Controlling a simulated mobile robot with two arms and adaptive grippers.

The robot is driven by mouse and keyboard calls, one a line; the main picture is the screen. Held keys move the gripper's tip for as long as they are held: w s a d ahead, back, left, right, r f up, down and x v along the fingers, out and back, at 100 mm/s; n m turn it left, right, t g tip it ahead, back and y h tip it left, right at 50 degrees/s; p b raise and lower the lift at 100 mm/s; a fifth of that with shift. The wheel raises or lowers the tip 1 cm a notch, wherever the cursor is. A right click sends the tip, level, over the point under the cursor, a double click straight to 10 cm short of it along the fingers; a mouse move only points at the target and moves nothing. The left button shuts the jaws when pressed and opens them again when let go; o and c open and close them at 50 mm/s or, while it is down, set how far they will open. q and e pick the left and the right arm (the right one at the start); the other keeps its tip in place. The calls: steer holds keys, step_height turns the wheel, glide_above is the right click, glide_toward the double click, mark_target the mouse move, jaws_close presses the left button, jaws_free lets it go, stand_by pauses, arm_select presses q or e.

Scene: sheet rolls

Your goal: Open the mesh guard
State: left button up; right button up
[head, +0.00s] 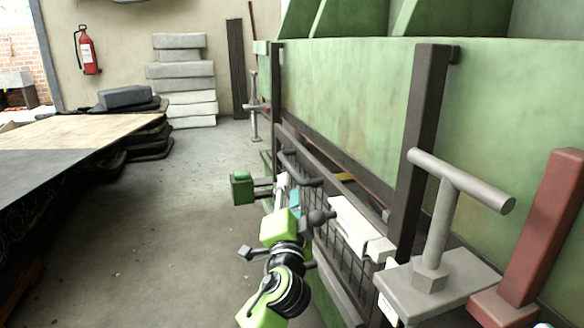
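The mesh guard (352,270) is a dark wire-mesh panel in a dark frame, low along the front of the green machine (345,100). It appears upright and closed across the machine's opening. A dark bar handle (292,168) stands out near its far upper part. My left gripper (300,203) is at the end of the green and black arm, close in front of the mesh. The wrist hides part of the mesh and most of the fingers, so I cannot tell open from shut, or contact.
A grey T-handled clamp (445,220) and a red post (548,235) stand at the near right. A dark upright (422,140) rises beside the guard. A green box (242,188) juts out beyond it. A table (75,145) is at left, with clear floor (185,225) between.

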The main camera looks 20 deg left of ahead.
mark_target(290, 165)
arm_select(q)
steer(key=b+x, duration=0.1)
steer(key=x, duration=0.8)
steer(key=shift+w+a, duration=0.1)
steer(key=shift+w, duration=0.05)
jaws_close()
